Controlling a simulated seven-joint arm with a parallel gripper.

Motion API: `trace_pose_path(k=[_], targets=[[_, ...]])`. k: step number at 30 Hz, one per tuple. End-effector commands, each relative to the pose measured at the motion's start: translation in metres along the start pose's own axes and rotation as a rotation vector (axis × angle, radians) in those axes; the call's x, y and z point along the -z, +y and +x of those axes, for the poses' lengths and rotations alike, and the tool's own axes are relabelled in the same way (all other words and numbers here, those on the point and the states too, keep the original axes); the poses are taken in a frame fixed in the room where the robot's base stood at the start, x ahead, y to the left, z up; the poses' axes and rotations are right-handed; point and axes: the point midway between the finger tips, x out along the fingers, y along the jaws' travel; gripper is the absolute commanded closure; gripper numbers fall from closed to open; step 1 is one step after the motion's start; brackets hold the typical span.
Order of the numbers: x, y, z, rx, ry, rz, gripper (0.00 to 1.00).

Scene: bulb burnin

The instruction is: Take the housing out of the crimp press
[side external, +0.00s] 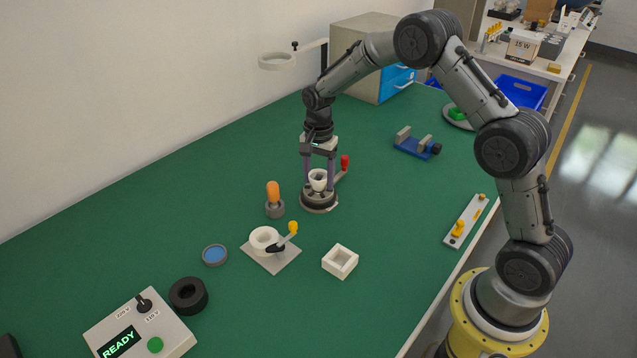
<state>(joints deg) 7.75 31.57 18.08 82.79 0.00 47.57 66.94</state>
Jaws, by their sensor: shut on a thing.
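The housing (318,176) is a small white cup with an open top. It sits at a round dark base with a red-knobbed lever (344,163), which looks like the crimp press (319,202). My gripper (318,180) points straight down, with one finger on each side of the housing, shut on it. The housing's lower part is partly hidden, and I cannot tell whether it still touches the press.
Close by stand an orange bulb-shaped piece in a grey holder (274,208) and a plate with a white ring and yellow-handled clamp (283,259). A white square box (340,262) is in front. A blue vise (417,147) lies behind right. Green table is clear between.

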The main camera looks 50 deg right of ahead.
Motion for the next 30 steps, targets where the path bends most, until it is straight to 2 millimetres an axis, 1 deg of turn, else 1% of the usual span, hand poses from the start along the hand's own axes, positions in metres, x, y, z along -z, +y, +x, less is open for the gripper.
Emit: trace_pose_path(k=[1,3,4,11,16,22,26,30], targets=[[0.000,0.000,0.000,0.000,0.000,0.000,0.83],[0.000,0.000,0.000,0.001,0.000,0.000,0.96],[0.000,0.000,0.000,0.001,0.000,0.000,0.97],[0.000,0.000,-0.002,0.001,0.001,0.000,0.97],[0.000,-0.001,-0.012,0.002,0.001,0.000,0.97],[-0.001,0.001,-0.036,0.004,0.002,0.000,0.97],[-0.007,0.016,-0.053,0.003,0.001,0.000,0.97],[-0.016,0.037,-0.082,0.005,0.002,0.000,0.97]])
